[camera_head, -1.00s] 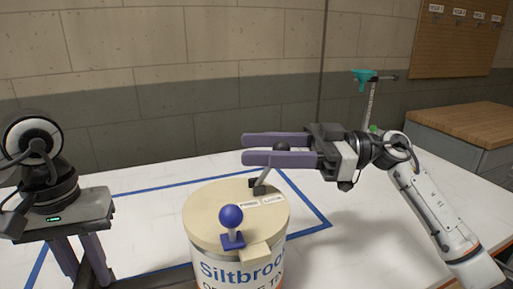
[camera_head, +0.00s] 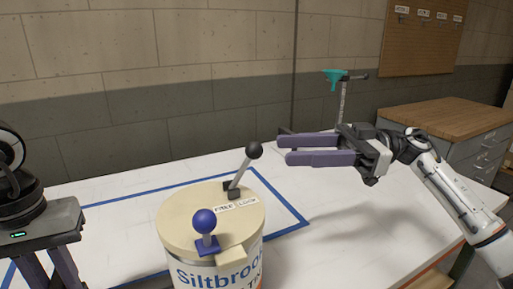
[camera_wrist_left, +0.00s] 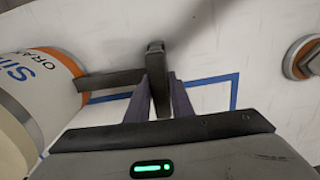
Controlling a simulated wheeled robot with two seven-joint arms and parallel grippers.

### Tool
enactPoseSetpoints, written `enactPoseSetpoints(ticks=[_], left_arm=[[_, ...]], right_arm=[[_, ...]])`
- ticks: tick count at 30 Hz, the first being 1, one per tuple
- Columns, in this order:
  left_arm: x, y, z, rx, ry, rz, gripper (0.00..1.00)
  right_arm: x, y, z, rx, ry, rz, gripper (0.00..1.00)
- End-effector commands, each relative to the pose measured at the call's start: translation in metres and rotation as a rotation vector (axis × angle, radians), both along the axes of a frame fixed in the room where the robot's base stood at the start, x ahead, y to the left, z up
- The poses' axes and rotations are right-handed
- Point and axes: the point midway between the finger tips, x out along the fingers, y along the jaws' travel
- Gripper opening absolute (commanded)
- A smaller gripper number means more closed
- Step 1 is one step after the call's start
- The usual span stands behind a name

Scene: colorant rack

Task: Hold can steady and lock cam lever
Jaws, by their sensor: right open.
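The cream-lidded can (camera_head: 178,222) stands in the front middle of the table. On its lid, the cam lever (camera_head: 241,173) has a black ball knob and leans up to the right from a dark base. The labels FREE (camera_head: 224,209) and LOCK (camera_head: 247,203) lie in front of it. My right gripper (camera_head: 283,149) is open and empty, right of the knob and apart from it. My left gripper (camera_wrist_left: 160,78) points down beside the can, its fingertips closed against both sides of a dark bar handle (camera_wrist_left: 110,79) reaching out from the can (camera_wrist_left: 52,75).
A blue post with a ball top (camera_head: 204,222) stands on the lid's front. Blue tape (camera_head: 285,208) outlines an area on the white table. A teal funnel on a stand (camera_head: 335,76) is behind my right gripper, and a wood-topped cabinet (camera_head: 445,115) is at the right.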

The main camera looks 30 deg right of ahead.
Motion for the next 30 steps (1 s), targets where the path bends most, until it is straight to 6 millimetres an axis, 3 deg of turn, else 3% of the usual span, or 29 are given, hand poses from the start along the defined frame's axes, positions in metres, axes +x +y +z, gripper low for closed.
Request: enactPoseSetpoints(ticks=[1,4,14,17,30], left_arm=[[0.000,0.000,0.000,0.001,0.001,0.001,0.29],[0.000,0.000,0.000,0.000,0.001,0.001,0.42],[0.000,0.000,0.004,-0.001,-0.001,0.000,0.42],[0.001,0.000,0.015,0.000,-0.003,0.001,0.42],[0.001,0.000,0.102,0.000,-0.002,0.001,0.42]], right_arm=[[0.000,0.000,0.000,0.000,0.000,0.000,0.43],[0.000,0.000,0.000,0.000,0.000,0.000,0.43],[0.000,0.001,0.000,0.000,0.000,0.000,0.43],[0.000,0.001,0.000,0.000,0.000,0.000,0.43],[0.000,0.000,0.000,0.000,0.000,0.000,0.43]])
